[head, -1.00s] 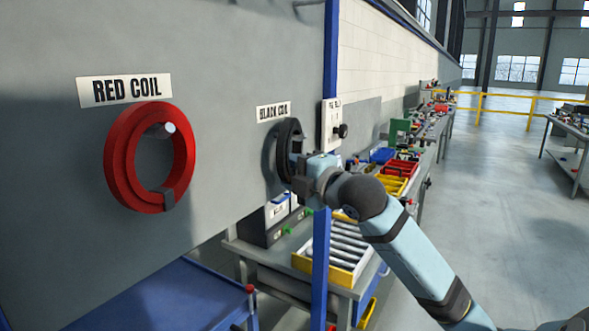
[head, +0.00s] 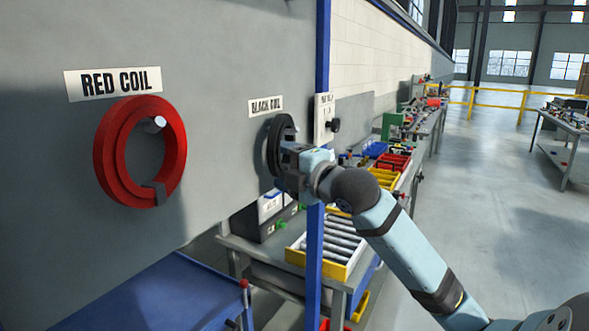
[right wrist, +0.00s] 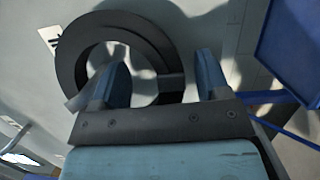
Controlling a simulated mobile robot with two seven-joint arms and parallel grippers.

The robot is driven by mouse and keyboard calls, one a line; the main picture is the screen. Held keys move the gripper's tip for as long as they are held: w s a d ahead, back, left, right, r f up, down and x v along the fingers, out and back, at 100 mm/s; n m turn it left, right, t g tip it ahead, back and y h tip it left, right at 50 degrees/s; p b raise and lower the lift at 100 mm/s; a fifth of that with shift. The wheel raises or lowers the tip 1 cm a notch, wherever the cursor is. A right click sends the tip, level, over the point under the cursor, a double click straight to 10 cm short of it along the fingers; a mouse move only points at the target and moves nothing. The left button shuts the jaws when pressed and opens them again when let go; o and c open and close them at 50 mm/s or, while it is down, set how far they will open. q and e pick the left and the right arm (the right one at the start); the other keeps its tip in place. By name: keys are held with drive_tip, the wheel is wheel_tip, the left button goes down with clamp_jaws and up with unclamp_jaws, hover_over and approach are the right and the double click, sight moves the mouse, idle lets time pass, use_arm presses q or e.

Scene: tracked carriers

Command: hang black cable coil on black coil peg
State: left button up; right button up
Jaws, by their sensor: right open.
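The black cable coil (head: 275,143) is a dark ring against the grey wall panel, under the BLACK COIL sign (head: 266,106). It also shows in the right wrist view (right wrist: 75,68) as a thick ring with a dark strap block at its lower right. My right gripper (head: 284,158) is at the coil's lower right side. In the right wrist view its two fingers (right wrist: 160,75) stand apart, with the strap block between them and one finger overlapping the ring's opening. The black coil peg is not clearly visible. My left gripper is out of view.
A red coil (head: 110,179) hangs on a pale peg (head: 155,124) on the same panel. A blue post (head: 322,70) and a white box with a black knob (head: 326,118) stand just right of the black coil. A cluttered bench is below; open floor lies right.

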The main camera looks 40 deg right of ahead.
drive_tip(key=s+b, duration=0.1)
drive_tip(key=s, duration=0.4)
drive_tip(key=shift+s+d+f, duration=0.1)
drive_tip(key=shift+s+f, duration=0.05)
drive_tip(key=shift+s, duration=0.25)
drive_tip(key=b, duration=0.4)
drive_tip(key=shift+s+f, duration=0.2)
drive_tip(key=shift+s, duration=0.1)
use_arm(q)
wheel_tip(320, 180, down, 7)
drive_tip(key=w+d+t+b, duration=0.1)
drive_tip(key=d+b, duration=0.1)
drive_tip(key=b, duration=0.9)
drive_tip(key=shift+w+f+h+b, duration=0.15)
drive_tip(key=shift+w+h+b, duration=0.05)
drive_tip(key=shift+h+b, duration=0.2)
use_arm(e)
drive_tip(key=s, duration=0.7)
drive_tip(key=shift+s+d+r, duration=0.2)
